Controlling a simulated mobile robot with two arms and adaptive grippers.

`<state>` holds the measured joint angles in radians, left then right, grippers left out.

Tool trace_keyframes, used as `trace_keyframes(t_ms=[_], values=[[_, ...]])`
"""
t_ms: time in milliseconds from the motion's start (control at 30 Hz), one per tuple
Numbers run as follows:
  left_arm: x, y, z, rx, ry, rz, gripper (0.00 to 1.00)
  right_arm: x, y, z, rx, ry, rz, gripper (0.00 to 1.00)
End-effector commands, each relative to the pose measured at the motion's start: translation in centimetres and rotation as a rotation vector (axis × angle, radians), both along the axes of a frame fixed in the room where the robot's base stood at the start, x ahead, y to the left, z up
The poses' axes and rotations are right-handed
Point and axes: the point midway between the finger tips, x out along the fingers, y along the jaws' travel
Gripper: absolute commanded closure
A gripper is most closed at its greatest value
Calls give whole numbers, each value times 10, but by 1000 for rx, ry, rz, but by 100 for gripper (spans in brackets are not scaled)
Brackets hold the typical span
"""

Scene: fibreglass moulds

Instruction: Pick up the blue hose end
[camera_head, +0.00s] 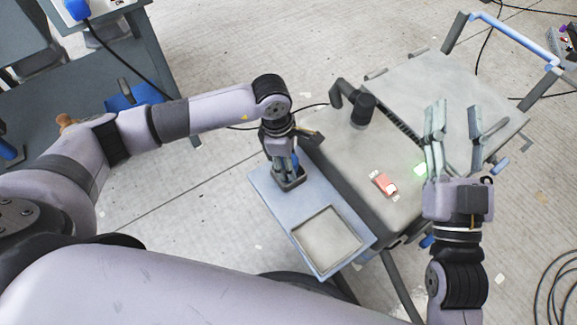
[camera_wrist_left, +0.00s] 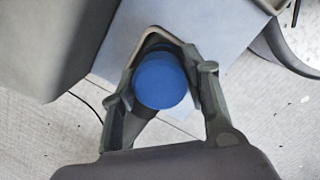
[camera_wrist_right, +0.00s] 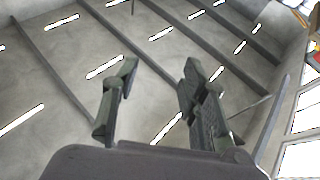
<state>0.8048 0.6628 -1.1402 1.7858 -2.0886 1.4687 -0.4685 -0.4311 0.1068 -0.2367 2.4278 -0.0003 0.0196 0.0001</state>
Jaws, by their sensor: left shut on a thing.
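The blue hose end (camera_wrist_left: 160,82) shows in the left wrist view as a round blue cap between the fingers of my left gripper (camera_wrist_left: 165,95), which is shut on it. It stands in a square-edged holder (camera_wrist_left: 128,72) at the cart's side shelf.
The blue-grey side shelf (camera_head: 262,187) has a shallow square recess (camera_head: 327,240). A blue-barred handle (camera_head: 515,38) is at the far right. Floor around is mostly open.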

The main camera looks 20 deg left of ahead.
Motion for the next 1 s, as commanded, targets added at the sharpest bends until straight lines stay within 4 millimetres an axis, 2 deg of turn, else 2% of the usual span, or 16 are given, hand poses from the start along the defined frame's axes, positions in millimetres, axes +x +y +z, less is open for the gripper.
trace_keyframes(t_ms=[167,567,767,867,1000], values=[[0,0,0,-1,-1,0,89,0,0,0,0,0,0,60],[1,0,8,-1,-2,0,89,2,0,-3,-8,27,-1,60],[1,0,30,-1,-4,-1,89,10,-3,-29,-48,174,-11,60],[1,0,48,0,-4,0,89,13,-4,-47,-77,280,-18,60],[2,0,82,-1,-6,-1,89,12,-10,-83,-127,475,-30,60]])
